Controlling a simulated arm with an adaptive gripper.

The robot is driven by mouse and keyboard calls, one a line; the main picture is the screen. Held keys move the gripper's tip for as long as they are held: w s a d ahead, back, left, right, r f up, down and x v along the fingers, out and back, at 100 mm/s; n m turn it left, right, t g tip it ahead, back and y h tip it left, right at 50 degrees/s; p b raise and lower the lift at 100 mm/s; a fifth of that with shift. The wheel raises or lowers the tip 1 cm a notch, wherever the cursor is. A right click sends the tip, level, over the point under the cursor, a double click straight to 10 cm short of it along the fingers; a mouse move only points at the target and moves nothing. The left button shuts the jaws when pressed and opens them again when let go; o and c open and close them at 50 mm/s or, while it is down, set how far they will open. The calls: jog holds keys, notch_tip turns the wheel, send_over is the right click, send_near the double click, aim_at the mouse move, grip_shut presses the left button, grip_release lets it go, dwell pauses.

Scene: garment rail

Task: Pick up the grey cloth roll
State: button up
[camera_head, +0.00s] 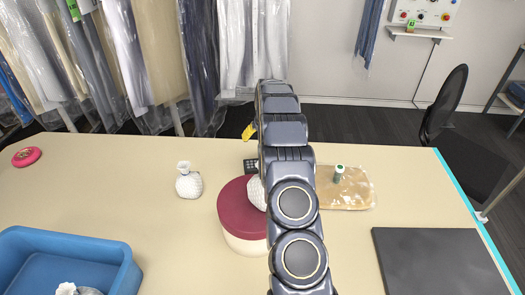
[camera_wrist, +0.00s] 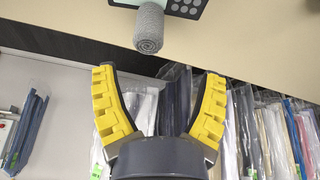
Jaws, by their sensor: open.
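The grey cloth roll (camera_wrist: 149,28) shows in the wrist view, near the table's edge, with one round end towards the camera. In the head view I cannot see it; my arm covers that part of the table. My gripper (camera_wrist: 159,73) has its two yellow fingers spread wide, with nothing between them. The roll is apart from the fingers, above them in the wrist picture. In the head view only a bit of one yellow finger (camera_head: 249,131) shows beside my arm, by the far table edge.
A dark dotted pad (camera_wrist: 185,8) lies close beside the roll. A maroon-lidded round box (camera_head: 236,204) carries a white textured object (camera_head: 257,192); a similar one (camera_head: 188,182) stands left. A small green-topped bottle (camera_head: 339,173) is on a brown packet (camera_head: 352,190). A blue bin (camera_head: 120,256) stands front left.

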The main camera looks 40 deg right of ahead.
jog(key=shift+d+f, duration=0.5)
jog(key=shift+f, duration=0.2)
jog(key=shift+x, duration=0.8)
jog(key=shift+s+d+x, duration=0.1)
jog(key=shift+s+x, duration=0.05)
jog(key=shift+x, duration=1.25)
jog(key=shift+s+d+x, duration=0.1)
jog(key=shift+d+x, duration=0.05)
jog(key=shift+x, duration=1.2)
jog(key=c, duration=1)
jog(key=shift+c, duration=0.2)
jog(key=shift+r, duration=0.1)
